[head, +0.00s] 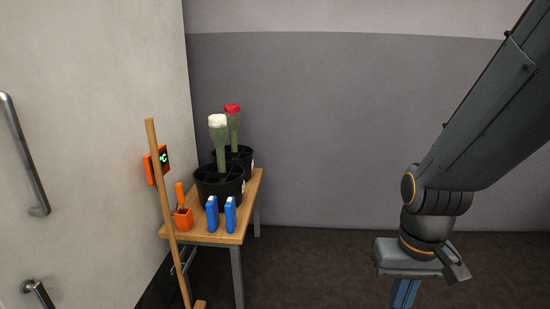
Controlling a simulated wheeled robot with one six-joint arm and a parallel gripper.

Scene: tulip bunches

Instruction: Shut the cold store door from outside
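A pale upright surface (95,120) fills the left side of the head view. A long metal bar handle (27,160) is fixed to it, and a shorter metal handle (38,293) shows lower down at the frame's bottom edge. I cannot tell whether this surface is the cold store door or a wall beside it; no door edge or frame is clear. My gripper (408,285) points down at the right, well apart from both handles. Its fingertips are cut off or hidden, and a blue part shows below its body. I cannot tell whether it holds anything.
A small wooden table (222,238) stands against the pale surface. It bears black buckets (220,187) with a white and a red tulip bunch, blue items (230,214) and an orange box (184,220). A wooden pole (166,210) stands before it. Dark floor right of it is clear.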

